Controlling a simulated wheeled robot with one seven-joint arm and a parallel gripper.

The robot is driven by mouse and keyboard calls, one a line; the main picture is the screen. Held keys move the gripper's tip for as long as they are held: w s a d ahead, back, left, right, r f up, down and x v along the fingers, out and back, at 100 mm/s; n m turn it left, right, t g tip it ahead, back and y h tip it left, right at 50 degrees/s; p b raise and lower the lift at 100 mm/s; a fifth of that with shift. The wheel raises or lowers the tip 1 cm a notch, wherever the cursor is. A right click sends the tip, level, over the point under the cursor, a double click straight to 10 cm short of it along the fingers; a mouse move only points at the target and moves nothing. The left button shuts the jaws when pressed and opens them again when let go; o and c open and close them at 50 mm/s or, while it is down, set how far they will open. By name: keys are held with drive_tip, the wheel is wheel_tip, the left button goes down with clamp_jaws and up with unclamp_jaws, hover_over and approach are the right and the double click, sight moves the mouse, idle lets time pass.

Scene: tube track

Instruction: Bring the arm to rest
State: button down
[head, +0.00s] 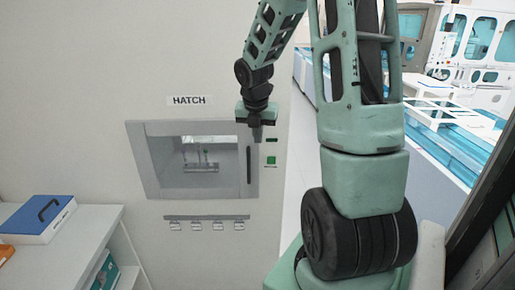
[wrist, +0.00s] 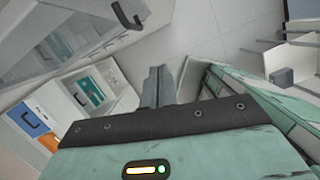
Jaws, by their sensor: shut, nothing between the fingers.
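My gripper (head: 257,132) is shut and empty. In the head view it hangs pointing down in front of the wall, at the right side of the hatch (head: 133,160), near the hatch's dark vertical handle (head: 249,165). I cannot tell whether it touches anything there. In the wrist view my gripper's fingers (wrist: 158,86) are together with nothing between them. My arm is raised and bent, reaching from the right foreground up out of the head view and down again to the gripper. The hatch looks closed, with a window in its middle.
A small green panel (head: 271,160) is on the wall right of the hatch. A rail (head: 206,217) with several small tags is below it. Lab benches (head: 455,140) stand at the right.

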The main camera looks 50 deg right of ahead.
drive_tip(key=shift+v, duration=1.3)
drive_tip(key=a+f+m+y+b, duration=0.1)
drive_tip(key=a+f+m+b, duration=0.25)
drive_tip(key=a, duration=0.85)
drive_tip(key=a+f+m+y+b, duration=0.1)
drive_tip(key=a+f+m+b, duration=0.3)
drive_tip(key=a, duration=0.9)
drive_tip(key=s+a+f+m+b, duration=0.3)
drive_tip(key=s+a+f+b, duration=0.1)
drive_tip(key=s+a, duration=0.4)
drive_tip(key=s+a+f+m+g+y+b, duration=0.1)
drive_tip(key=s+a+f+m+b, duration=0.3)
drive_tip(key=s+a, duration=0.5)
wheel_tip(320, 180, down, 2)
drive_tip(key=shift+s+a+f, duration=0.2)
drive_tip(key=shift+s+a, duration=0.05)
drive_tip(key=shift+a, duration=0.5)
drive_tip(key=shift+m, duration=0.25)
